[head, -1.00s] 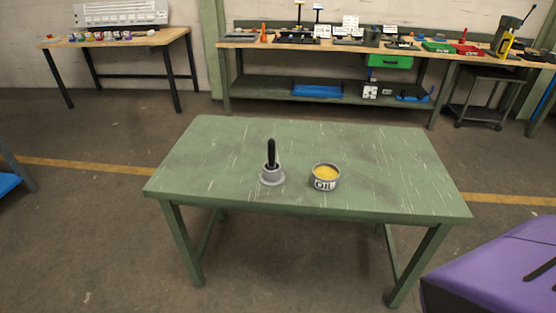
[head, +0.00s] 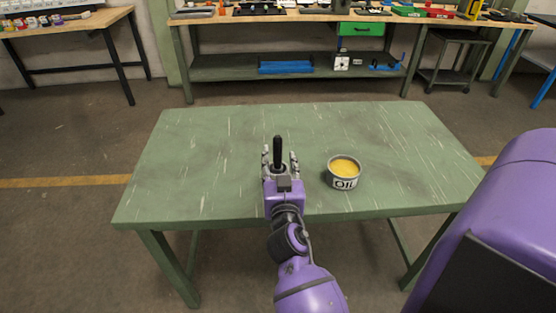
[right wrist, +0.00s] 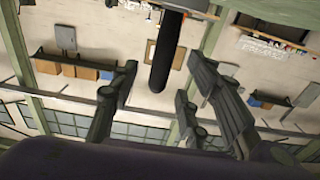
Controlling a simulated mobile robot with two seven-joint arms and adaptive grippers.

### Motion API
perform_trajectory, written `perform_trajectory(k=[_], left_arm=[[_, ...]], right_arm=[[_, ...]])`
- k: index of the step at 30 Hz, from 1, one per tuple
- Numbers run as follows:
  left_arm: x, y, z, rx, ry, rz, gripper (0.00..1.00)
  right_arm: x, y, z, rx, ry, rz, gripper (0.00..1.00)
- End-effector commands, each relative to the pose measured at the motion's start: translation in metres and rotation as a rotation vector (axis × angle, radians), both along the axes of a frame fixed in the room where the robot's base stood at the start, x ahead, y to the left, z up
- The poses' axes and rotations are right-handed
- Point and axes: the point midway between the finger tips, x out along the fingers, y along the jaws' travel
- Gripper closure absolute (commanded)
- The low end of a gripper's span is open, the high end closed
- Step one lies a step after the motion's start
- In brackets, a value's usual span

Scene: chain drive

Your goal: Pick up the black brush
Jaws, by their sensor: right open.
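The black brush (head: 277,152) stands upright on the green table, showing as a black handle. In the right wrist view its black shaft (right wrist: 167,52) runs down from the top edge between the fingers. My right gripper (head: 280,161) is open, with its fingers on either side of the handle in the head view. In the right wrist view the fingers (right wrist: 160,90) are apart and a gap shows between them and the brush. The grey holder at the brush's base is hidden behind my gripper. My left gripper is not in view.
An oil tin (head: 343,172) with yellow contents stands on the green table (head: 400,140), just right of my right gripper. The table's left and back parts are clear. A workbench (head: 300,17) with tools stands behind, and another bench (head: 75,27) at the back left.

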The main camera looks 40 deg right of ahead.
Motion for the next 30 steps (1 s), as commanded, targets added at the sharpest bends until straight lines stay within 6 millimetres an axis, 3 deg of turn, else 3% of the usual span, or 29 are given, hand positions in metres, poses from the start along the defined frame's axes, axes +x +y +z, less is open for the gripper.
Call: perform_trajectory(k=[9, 19, 28, 30], left_arm=[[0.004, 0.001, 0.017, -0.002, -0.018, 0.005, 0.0], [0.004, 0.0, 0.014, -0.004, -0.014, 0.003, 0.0], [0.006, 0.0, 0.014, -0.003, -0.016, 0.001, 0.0], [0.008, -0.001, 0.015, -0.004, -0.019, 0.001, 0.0]], right_arm=[[0.04, -0.022, 0.005, -0.002, -0.003, 0.001, 0.57], [0.045, -0.027, 0.002, 0.001, 0.001, 0.001, 0.57], [0.045, -0.026, 0.002, 0.001, 0.001, 0.001, 0.97], [0.045, -0.026, 0.002, 0.001, 0.001, 0.001, 1.0]])
